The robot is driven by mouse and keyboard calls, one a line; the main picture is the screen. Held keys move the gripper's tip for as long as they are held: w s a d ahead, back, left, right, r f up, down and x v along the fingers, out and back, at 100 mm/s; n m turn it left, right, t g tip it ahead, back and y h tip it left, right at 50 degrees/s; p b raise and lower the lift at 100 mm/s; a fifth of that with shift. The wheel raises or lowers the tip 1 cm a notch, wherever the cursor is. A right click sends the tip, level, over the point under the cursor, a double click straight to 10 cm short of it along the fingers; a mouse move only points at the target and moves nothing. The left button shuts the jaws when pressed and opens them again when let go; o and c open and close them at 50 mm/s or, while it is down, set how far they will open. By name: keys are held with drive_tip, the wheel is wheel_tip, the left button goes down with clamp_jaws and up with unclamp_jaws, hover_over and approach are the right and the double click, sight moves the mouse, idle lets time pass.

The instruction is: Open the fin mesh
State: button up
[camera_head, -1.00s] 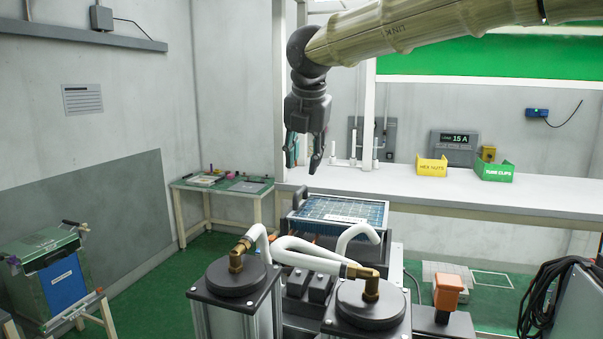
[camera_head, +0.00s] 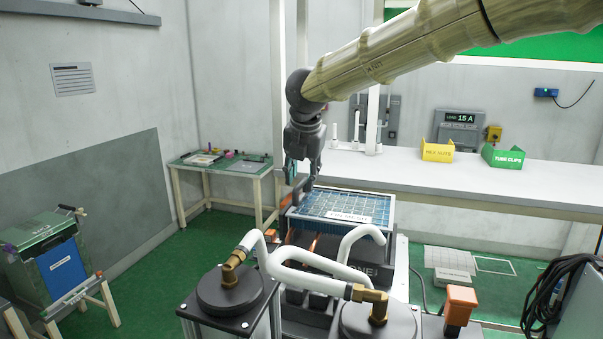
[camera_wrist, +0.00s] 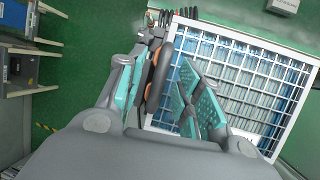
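The fin mesh (camera_head: 345,206) is a white-framed grid with a paper label, lying closed over blue fins on top of a unit in the head view. In the wrist view the fin mesh (camera_wrist: 252,85) fills the right side. A dark bar handle (camera_wrist: 163,65) runs along its left edge. My gripper (camera_head: 303,188) points down at the mesh's left edge. In the wrist view my gripper (camera_wrist: 164,78) is open, with teal finger pads on either side of the handle. I cannot tell whether either pad touches it. In the head view my fingers mostly hide the handle.
White hoses (camera_head: 315,272) with brass elbows arch over two black-capped columns (camera_head: 230,290) in front of the unit. A white bench (camera_head: 480,180) with yellow and green bins runs behind it. An orange-capped post (camera_head: 461,300) stands at right.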

drive_tip(key=shift+f, duration=0.1)
drive_tip(key=shift+s, duration=0.7)
drive_tip(key=shift+w+f, duration=0.35)
drive_tip(key=shift+w, duration=0.25)
drive_tip(key=shift+c, duration=1.3)
drive_tip(key=shift+s+r, duration=0.15)
drive_tip(key=shift+s, duration=0.15)
clamp_jaws()
drive_tip(key=shift+w+r, duration=0.1)
